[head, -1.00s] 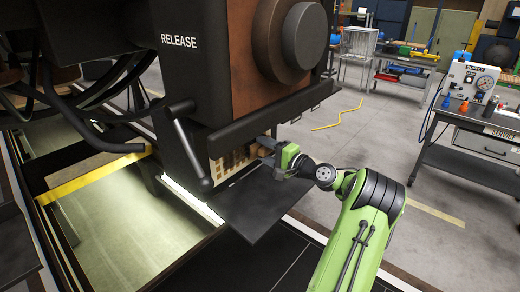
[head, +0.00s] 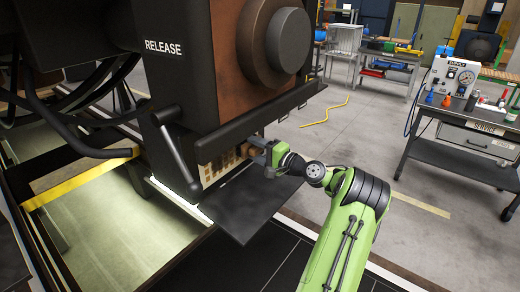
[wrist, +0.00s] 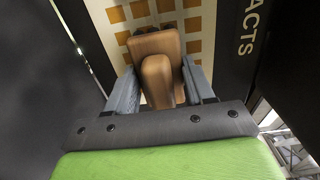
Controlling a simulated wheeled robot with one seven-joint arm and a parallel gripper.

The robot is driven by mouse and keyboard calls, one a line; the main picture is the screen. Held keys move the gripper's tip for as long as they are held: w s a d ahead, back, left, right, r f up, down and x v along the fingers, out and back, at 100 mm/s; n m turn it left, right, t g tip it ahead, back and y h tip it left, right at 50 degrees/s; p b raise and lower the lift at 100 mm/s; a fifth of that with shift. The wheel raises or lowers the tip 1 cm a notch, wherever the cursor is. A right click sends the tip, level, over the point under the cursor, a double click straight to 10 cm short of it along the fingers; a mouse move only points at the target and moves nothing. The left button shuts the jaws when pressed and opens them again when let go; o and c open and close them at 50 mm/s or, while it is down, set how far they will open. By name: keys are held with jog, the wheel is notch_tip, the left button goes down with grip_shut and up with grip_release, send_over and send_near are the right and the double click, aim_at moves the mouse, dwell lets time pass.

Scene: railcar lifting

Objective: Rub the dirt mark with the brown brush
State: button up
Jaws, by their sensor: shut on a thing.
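My gripper (head: 262,150) is at the open contact panel under the brown-and-black housing, above the lowered black flap. In the wrist view my gripper (wrist: 160,97) is shut on the brown brush (wrist: 157,80), whose wooden handle and back lie between the fingers. The brush's far end is against or close in front of the cream contact panel (wrist: 197,22) with its orange-brown squares; I cannot tell whether it touches. The panel also shows in the head view (head: 209,170). I cannot make out the dirt mark; the brush and gripper cover part of the panel.
The black flap (head: 243,203) lies open below the panel. A lever (head: 177,160) hangs to the left beside the RELEASE housing, and a dark ledge (head: 262,118) overhangs the panel. A service bench (head: 455,160) stands at the right, with clear floor between.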

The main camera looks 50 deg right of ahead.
jog(key=shift+s+a+b, duration=0.15)
jog(key=shift+a+b, duration=2.85)
jog(key=shift+a, duration=4.45)
jog(key=shift+d+r+p, duration=0.1)
jog(key=shift+r+p, duration=0.2)
jog(key=shift+r, duration=0.1)
jog(key=shift+d, duration=0.3)
jog(key=shift+d+f+p, duration=0.1)
jog(key=shift+d+p, duration=0.6)
jog(key=shift+d, duration=0.8)
jog(key=shift+w+d+p, duration=0.2)
jog(key=shift+d+p, duration=3.1)
jog(key=shift+d, duration=2.45)
jog(key=shift+w+d+p, duration=0.1)
jog(key=shift+d+p, duration=0.45)
jog(key=shift+d, duration=0.75)
jog(key=shift+a+f+b, duration=0.15)
jog(key=shift+a+b, duration=0.65)
jog(key=shift+a, duration=0.4)
jog(key=shift+a+b, duration=1.9)
jog(key=shift+a, duration=2.35)
jog(key=shift+s+a+b, duration=0.15)
jog(key=shift+a+b, duration=0.5)
jog(key=shift+a, duration=0.65)
jog(key=shift+s+a+b, duration=0.15)
jog(key=shift+a+b, duration=0.45)
jog(key=shift+a, duration=0.65)
jog(key=shift+a+b, duration=0.3)
jog(key=shift+a, duration=0.65)
